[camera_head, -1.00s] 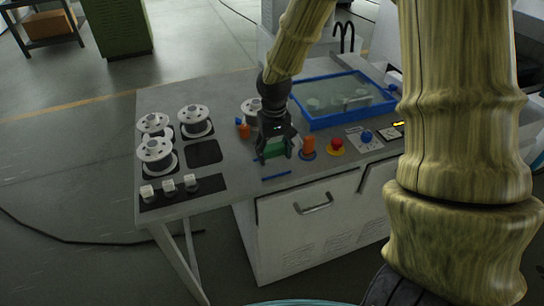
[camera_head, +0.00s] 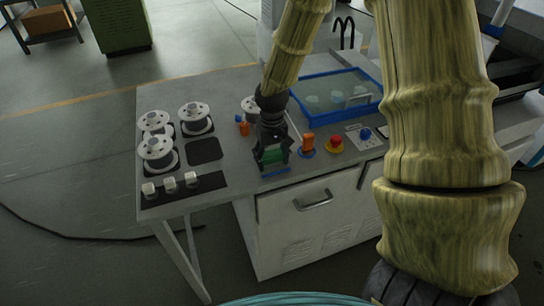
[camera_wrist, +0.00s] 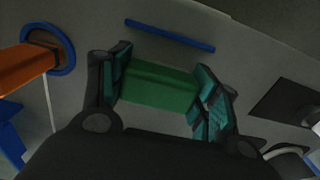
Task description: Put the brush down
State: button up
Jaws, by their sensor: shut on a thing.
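My gripper (camera_head: 272,164) is shut on a green block-like thing, which I take for the brush (camera_head: 273,156), above the front part of the grey bench top (camera_head: 232,172). In the wrist view the brush (camera_wrist: 160,87) lies between the two teal-padded fingers (camera_wrist: 162,92). Its bristles cannot be made out. A thin blue strip (camera_head: 275,171) lies on the bench just in front of the gripper; it also shows beyond the brush in the wrist view (camera_wrist: 170,35). I cannot tell whether the brush touches the bench.
An orange piece in a blue ring (camera_head: 308,145) and a red button (camera_head: 335,143) stand right of the gripper. A blue-rimmed tank (camera_head: 318,121) is behind. Several white spools (camera_head: 195,117), a dark square pad (camera_head: 204,150) and white knobs (camera_head: 170,186) are at left.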

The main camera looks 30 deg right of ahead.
aim_at(272, 154)
jog(key=o, duration=1.1)
jog(key=shift+r+b, duration=1.25)
jog(key=shift+r, duration=4.9)
jog(key=shift+d+f, duration=0.1)
